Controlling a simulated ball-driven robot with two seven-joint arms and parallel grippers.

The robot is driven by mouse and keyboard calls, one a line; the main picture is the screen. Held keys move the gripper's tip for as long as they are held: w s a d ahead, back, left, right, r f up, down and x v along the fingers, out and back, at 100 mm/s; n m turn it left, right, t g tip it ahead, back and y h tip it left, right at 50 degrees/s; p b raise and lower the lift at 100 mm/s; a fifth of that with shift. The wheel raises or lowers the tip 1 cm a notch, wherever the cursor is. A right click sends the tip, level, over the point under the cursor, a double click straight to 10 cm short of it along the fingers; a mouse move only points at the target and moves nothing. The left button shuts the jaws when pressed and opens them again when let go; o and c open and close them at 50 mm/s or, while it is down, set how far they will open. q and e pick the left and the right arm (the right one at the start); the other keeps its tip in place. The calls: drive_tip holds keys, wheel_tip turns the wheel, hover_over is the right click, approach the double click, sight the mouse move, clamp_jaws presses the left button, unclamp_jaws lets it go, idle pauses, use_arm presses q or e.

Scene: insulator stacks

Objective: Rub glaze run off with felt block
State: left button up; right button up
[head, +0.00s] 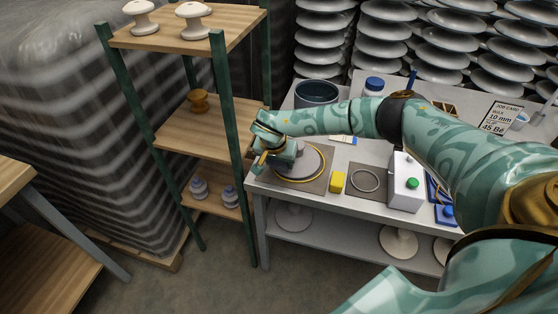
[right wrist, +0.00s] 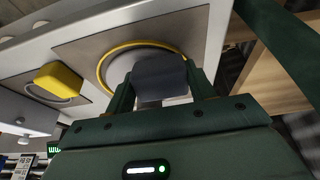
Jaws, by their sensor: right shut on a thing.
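My right gripper (head: 270,158) is over the left end of the work table, by a yellow ring (head: 318,160) on a grey mat (head: 311,185). In the right wrist view, the right gripper (right wrist: 160,88) is shut on a dark grey block (right wrist: 158,72), which looks like the felt block. A pale round piece (right wrist: 120,68), likely an insulator, shows inside the yellow ring, partly hidden behind the block. I cannot tell whether the block touches it. No glaze run can be made out. My left gripper is out of view.
A yellow block (head: 338,182), a thin pale ring (head: 365,180) and a white box with a green button (head: 405,182) stand right of the mat. A dark pot (head: 316,93) is behind. A green-posted shelf (head: 228,110) stands close on the left.

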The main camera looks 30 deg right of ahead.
sight(293, 171)
drive_tip(key=shift+b+x, duration=0.7)
drive_tip(key=shift+x, duration=0.35)
drive_tip(key=shift+s+d+r+p, duration=0.2)
drive_tip(key=shift+s+d+p, duration=0.1)
drive_tip(key=shift+p, duration=0.2)
drive_tip(key=shift+s+d+r+p, duration=0.1)
drive_tip(key=shift+s+d+p, duration=0.5)
drive_tip(key=shift+s+p, duration=0.2)
drive_tip(key=shift+s+d+p, duration=0.3)
drive_tip(key=shift+s+p, duration=0.1)
drive_tip(key=shift+s, duration=0.05)
drive_tip(key=shift+d+f, duration=0.1)
drive_tip(key=shift+f, duration=0.2)
drive_tip(key=shift+w+a+f+b, duration=0.15)
drive_tip(key=shift+w+a+b, duration=0.35)
drive_tip(key=shift+w, duration=0.1)
drive_tip(key=shift+w+a+f+b, duration=0.15)
drive_tip(key=shift+w+a+b, duration=0.35)
drive_tip(key=shift+w, duration=0.05)
drive_tip(key=shift+w+a, duration=0.3)
drive_tip(key=shift+w, duration=0.05)
drive_tip(key=shift+r, duration=0.1)
